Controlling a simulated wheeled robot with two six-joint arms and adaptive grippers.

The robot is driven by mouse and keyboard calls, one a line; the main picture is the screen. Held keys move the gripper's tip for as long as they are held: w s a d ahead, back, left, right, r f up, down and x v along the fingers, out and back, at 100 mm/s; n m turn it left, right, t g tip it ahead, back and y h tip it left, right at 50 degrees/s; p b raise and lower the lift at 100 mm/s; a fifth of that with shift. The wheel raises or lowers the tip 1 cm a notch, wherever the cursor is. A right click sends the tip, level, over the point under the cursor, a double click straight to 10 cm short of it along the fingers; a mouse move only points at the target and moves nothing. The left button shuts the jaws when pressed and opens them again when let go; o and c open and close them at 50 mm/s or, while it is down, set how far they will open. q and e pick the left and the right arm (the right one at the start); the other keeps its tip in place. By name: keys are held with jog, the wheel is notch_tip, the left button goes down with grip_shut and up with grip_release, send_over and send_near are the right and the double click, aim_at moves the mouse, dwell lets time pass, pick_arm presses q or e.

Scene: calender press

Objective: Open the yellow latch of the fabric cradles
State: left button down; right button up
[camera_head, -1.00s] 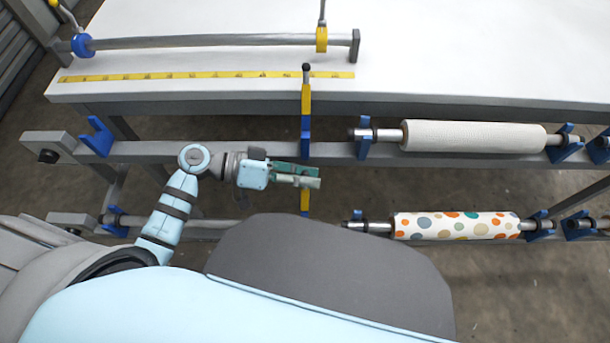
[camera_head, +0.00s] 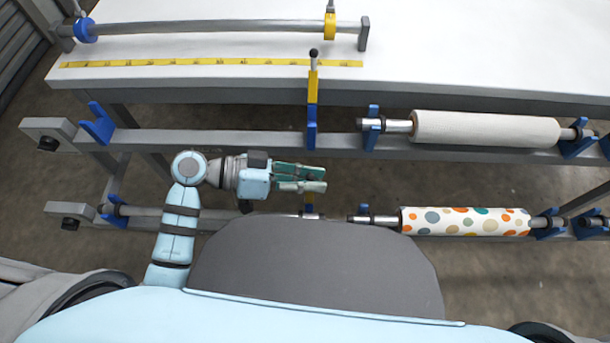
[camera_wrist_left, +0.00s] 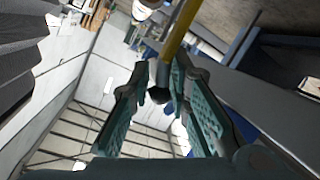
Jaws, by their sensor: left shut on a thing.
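The upper yellow latch (camera_head: 313,88) stands upright on a blue bracket at the table's front edge, with a black knob on top. In the left wrist view the yellow lever (camera_wrist_left: 182,32) comes down to a black knob (camera_wrist_left: 158,95) between the fingers (camera_wrist_left: 165,90). My right gripper is out of view.
A white fabric roll (camera_head: 485,128) rests in upper blue cradles, and a dotted roll (camera_head: 465,221) in lower ones. The white table (camera_head: 240,105) with a yellow ruler (camera_head: 200,63) and a metal bar (camera_head: 230,27) lies beyond. Grey rails (camera_head: 250,140) run across the front.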

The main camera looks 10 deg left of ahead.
pick_arm(q)
jog(key=c, duration=1.7)
grip_release()
jog(key=shift+w, duration=0.15)
jog(key=v, duration=1.2)
jog(key=shift+a+f, duration=0.1)
